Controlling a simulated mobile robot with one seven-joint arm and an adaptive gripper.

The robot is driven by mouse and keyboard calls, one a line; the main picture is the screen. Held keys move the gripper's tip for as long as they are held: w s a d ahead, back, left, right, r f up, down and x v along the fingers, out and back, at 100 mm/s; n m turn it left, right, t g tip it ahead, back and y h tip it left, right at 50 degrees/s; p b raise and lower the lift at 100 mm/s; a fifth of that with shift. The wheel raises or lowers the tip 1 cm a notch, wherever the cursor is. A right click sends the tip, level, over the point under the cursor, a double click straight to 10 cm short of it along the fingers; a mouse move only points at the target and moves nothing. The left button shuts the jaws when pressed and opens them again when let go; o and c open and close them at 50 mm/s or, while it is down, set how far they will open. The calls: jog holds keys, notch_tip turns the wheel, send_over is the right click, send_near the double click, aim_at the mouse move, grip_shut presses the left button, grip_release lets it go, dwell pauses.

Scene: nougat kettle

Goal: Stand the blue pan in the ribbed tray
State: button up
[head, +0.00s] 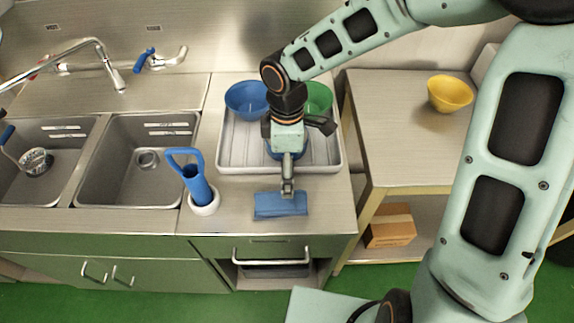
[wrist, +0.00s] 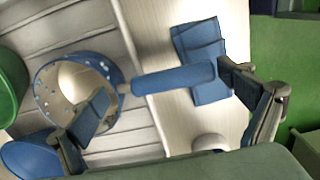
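The blue pan (wrist: 180,78) shows in the wrist view as a round blue body with pale dots and a straight handle. Its body is over the ribbed tray (wrist: 131,38), and its handle reaches across the tray's front edge. In the head view my arm hides most of it. The ribbed tray (head: 232,157) is pale grey and stands on the steel counter. My gripper (wrist: 163,80) is open, its fingers wide apart above the pan, one over the round body and one past the handle's end. It also shows in the head view (head: 288,188).
A blue bowl (head: 243,98) and a green bowl (head: 320,98) stand at the tray's back. A folded blue cloth (head: 268,207) lies in front. A blue-handled tool (head: 197,184) stands in a white holder (head: 204,206) on the left, beside the sinks. A yellow bowl (head: 450,93) is on the right table.

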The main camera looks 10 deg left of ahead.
dwell(0.3)
notch_tip(320, 180, up, 12)
dwell(0.5)
dwell(0.3)
